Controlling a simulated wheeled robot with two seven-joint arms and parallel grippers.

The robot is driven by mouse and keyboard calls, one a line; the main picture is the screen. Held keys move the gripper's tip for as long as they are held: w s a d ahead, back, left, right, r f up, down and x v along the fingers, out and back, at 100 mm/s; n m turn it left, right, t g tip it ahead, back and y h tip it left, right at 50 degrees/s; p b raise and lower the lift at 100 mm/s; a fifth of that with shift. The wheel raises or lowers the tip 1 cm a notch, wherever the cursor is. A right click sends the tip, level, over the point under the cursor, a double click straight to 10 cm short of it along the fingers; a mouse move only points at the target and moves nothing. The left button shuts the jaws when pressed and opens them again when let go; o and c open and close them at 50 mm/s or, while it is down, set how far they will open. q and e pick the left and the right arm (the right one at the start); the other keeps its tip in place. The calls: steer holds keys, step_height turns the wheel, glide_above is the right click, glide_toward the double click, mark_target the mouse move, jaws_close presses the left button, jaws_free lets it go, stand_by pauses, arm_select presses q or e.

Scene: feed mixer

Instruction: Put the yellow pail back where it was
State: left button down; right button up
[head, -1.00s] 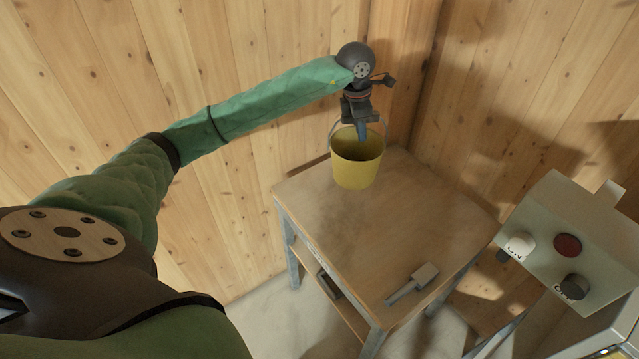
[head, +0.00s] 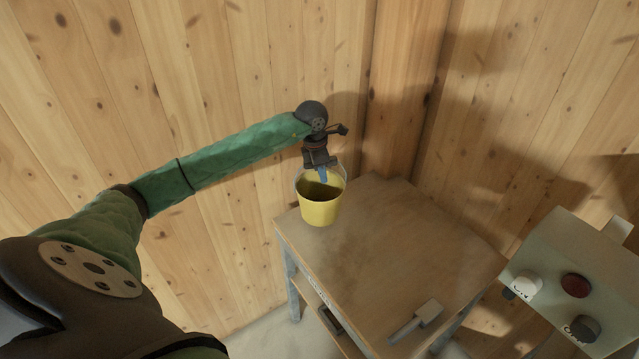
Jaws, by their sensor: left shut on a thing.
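The yellow pail (head: 319,212) hangs upright below my left gripper (head: 322,172), which is shut on its handle. The pail is over the back left corner of the wooden table (head: 400,255). I cannot tell whether its base touches the tabletop. The inside of the pail is dark and its contents do not show clearly. My right gripper is not in view.
A small grey tool with a handle (head: 427,312) lies near the table's front right edge. A control box (head: 560,262) with knobs and a red button stands at the right. Wooden walls close in behind. The middle of the tabletop is clear.

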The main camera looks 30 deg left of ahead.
mark_target(320, 183)
arm_select(q)
steer(key=shift+a+f, duration=0.25)
steer(key=shift+a, duration=0.15)
step_height(320, 183, down, 4)
steer(key=shift+r, duration=0.15)
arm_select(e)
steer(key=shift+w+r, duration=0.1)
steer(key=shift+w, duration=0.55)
arm_select(q)
steer(key=shift+f+b, duration=0.2)
steer(key=shift+b, duration=0.1)
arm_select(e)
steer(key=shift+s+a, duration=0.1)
arm_select(q)
steer(key=c, duration=1.3)
jaws_free()
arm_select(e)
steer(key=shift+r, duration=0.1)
